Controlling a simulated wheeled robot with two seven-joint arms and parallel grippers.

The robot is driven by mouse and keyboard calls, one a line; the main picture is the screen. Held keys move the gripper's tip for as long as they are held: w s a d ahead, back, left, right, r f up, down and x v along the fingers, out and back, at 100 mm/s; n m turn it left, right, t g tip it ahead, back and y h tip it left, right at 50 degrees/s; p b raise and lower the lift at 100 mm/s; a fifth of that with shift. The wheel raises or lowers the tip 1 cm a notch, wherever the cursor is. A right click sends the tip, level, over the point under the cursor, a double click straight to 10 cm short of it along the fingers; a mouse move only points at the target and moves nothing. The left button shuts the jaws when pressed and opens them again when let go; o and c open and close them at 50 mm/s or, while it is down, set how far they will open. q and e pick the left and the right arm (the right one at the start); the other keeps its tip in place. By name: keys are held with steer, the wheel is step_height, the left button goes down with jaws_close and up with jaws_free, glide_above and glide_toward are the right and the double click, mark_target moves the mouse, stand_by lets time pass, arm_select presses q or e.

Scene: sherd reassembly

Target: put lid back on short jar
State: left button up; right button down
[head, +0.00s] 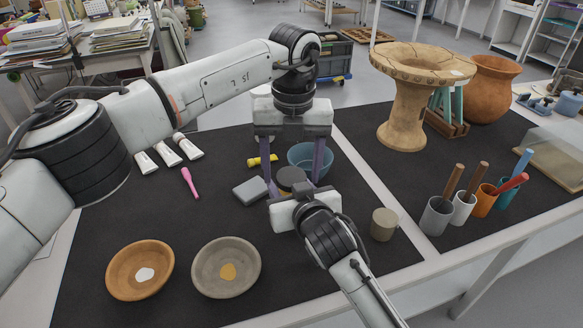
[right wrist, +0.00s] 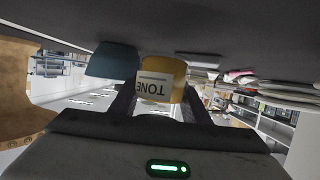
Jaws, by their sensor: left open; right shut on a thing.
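The short jar (right wrist: 160,82) is mustard yellow with a pale label reading "TONE", upside down in the right wrist view. My right gripper (right wrist: 157,105) is shut on it, one finger on each side. In the head view only a little of the jar's yellow side shows behind the right gripper. The dark round lid (head: 291,177) appears at the jar's top; whether it is fully seated cannot be told. My left gripper (head: 293,181) points down from above, open, with its purple fingers on either side of the lid and apart from it.
A teal bowl (head: 310,156) stands close behind the jar, with a grey block (head: 250,191) to the left. A small beige cup (head: 384,224) stands right. Two bowls (head: 140,270) (head: 226,267) lie front left. A pedestal vessel (head: 406,115) and several tool cups stand right.

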arm_select(q)
steer(key=shift+s+r, duration=0.15)
steer(key=shift+r, duration=2.1)
steer(key=shift+c, duration=1.2)
steer(key=n, duration=0.1)
steer(key=r+n, duration=0.1)
steer(key=n, duration=0.1)
steer(key=r+n, duration=0.1)
steer(key=n, duration=0.1)
step_height(320, 180, up, 2)
steer(key=n, duration=0.7)
steer(key=shift+f, duration=4.05)
